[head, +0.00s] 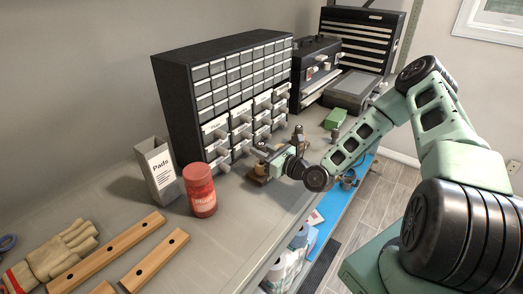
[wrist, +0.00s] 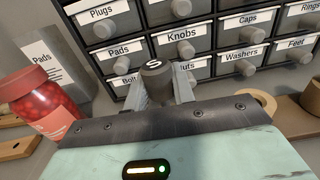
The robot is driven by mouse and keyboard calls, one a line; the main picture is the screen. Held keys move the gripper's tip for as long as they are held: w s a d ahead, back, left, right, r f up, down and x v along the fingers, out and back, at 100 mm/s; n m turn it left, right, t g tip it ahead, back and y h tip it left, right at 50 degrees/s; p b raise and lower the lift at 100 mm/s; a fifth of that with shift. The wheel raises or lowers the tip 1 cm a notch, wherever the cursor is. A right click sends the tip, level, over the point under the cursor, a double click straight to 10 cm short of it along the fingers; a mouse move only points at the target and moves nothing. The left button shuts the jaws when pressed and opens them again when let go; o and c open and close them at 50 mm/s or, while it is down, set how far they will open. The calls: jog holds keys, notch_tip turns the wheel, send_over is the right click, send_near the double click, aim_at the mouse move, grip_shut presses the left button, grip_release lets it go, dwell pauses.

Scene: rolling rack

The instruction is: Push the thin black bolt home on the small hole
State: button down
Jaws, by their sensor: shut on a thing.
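My gripper (wrist: 158,88) is shut on a dark round-headed piece, which I take to be the thin black bolt (wrist: 154,72). Its top carries a white letter S, and its lower part is hidden behind the fingers and the gripper body. In the head view my gripper (head: 270,160) is low over the bench, in front of the drawer cabinet. A wooden piece (head: 257,179) shows just under it, and a round wooden piece (wrist: 262,104) lies right of the fingers in the wrist view. I cannot make out the small hole.
The drawer cabinet (head: 178,103) stands close behind my gripper, its knobs sticking out. A red jar (head: 201,192) and a pads box (head: 157,170) stand to the left. Wooden strips with holes (head: 155,262) and gloves (head: 62,250) lie at front left. A dark upright piece (head: 298,134) stands behind.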

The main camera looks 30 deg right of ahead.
aim_at(262, 162)
jog(key=shift+f+b, duration=1.75)
jog(key=shift+f, duration=0.35)
jog(key=c, duration=1.1)
grip_release()
jog(key=shift+s, duration=0.1)
jog(key=shift+s+d+f, duration=0.1)
jog(key=shift+s+d, duration=0.05)
jog(key=shift+s, duration=0.15)
jog(key=b+v, duration=0.2)
jog(key=v, duration=0.6)
jog(key=b+v, duration=0.2)
jog(key=v, duration=0.6)
jog(key=shift+r, duration=0.2)
jog(key=shift+s+d+f, duration=0.1)
jog(key=shift+s, duration=0.2)
